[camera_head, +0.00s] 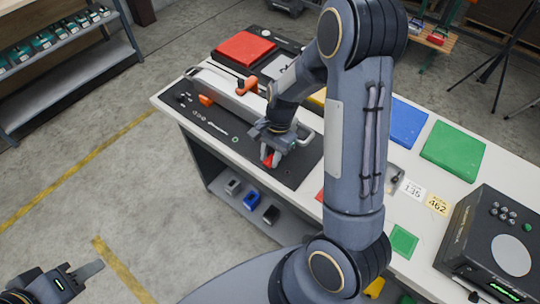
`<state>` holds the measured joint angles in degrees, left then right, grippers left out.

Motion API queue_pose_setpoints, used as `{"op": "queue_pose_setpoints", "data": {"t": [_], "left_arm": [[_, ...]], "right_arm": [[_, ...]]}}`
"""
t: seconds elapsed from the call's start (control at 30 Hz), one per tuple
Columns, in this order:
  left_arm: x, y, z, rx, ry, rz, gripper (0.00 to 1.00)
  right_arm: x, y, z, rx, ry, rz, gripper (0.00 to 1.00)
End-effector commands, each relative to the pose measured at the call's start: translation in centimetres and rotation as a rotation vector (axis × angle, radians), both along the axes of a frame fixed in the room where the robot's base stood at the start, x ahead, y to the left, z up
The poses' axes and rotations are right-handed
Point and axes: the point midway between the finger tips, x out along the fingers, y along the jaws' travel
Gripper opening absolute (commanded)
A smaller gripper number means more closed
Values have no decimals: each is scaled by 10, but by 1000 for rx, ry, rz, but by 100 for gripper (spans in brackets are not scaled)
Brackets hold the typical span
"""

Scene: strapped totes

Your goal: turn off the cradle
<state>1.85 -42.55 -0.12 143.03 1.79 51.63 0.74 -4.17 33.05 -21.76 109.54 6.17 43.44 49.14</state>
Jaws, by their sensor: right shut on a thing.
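The cradle is a long black panel (215,125) on the white workbench, with a grey rail along its back, dark buttons and a small green ring mark. A red handle or switch (267,161) sits near its right end, partly hidden by my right gripper (270,157). My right gripper reaches down from above and is shut on this red part. My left gripper (92,271) is low at the left, over the floor and away from the bench; its finger opening is unclear.
An orange clamp handle (246,86) stands on the rail. A red pad (244,49), blue pad (406,123) and green pad (453,151) lie on the bench. A black device (496,240) is at right. My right arm hides the bench's middle.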

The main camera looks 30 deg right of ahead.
Motion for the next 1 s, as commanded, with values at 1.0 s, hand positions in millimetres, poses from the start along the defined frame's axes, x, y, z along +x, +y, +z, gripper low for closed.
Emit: {"op": "queue_pose_setpoints", "data": {"t": [1.0], "left_arm": [[0,0,-3,0,0,0,36]], "right_arm": [[8,-17,71,0,-2,-1,49]]}}
